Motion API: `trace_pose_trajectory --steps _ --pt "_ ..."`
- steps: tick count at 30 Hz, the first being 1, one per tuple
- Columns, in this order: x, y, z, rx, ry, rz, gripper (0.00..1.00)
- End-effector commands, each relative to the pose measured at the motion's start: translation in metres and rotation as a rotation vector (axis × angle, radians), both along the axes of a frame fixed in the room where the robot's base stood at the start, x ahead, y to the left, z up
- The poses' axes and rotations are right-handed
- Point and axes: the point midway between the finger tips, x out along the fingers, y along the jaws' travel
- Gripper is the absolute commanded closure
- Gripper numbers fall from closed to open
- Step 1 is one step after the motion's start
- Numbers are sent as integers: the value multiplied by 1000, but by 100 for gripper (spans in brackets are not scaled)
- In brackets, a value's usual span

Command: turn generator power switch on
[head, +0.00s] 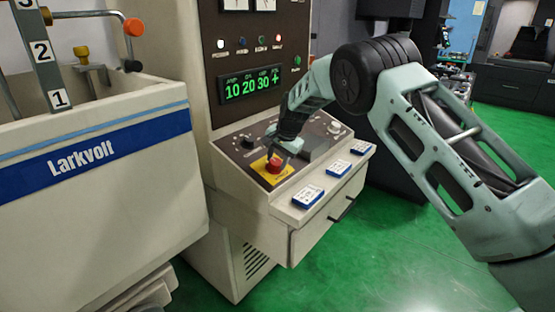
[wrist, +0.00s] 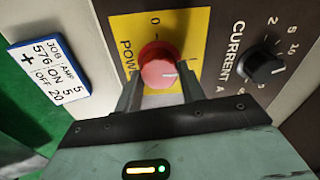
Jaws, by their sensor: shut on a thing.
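The power switch is a red round knob (head: 273,164) on a yellow plate (head: 260,163) at the front of the generator's sloping panel. In the wrist view the red knob (wrist: 160,68) sits between the two fingers of my gripper (wrist: 160,92), which is shut on it. My gripper (head: 281,151) comes down over the knob in the head view. A "0" is printed on the yellow plate (wrist: 189,20) above the knob in the wrist view. A short white line on the knob points roughly right there. The fingers hide part of the plate and its lettering.
A black current knob (wrist: 265,68) is right of the switch in the wrist view. Several blue-and-white cards, one here (head: 308,196), lie along the panel's front ledge. The Larkvolt tank (head: 90,200) stands close on the left.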

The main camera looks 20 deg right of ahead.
Motion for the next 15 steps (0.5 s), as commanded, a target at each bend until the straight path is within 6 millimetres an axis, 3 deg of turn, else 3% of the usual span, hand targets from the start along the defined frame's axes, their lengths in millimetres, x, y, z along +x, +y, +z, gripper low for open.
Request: trace_pose_trajectory --steps 3,4,6,15 --pt "1 0 1 1 -3 -2 83" --pt "1 0 1 1 -2 -2 58" --pt "1 0 1 1 -2 -2 39" --pt "0 0 1 0 -1 0 39"
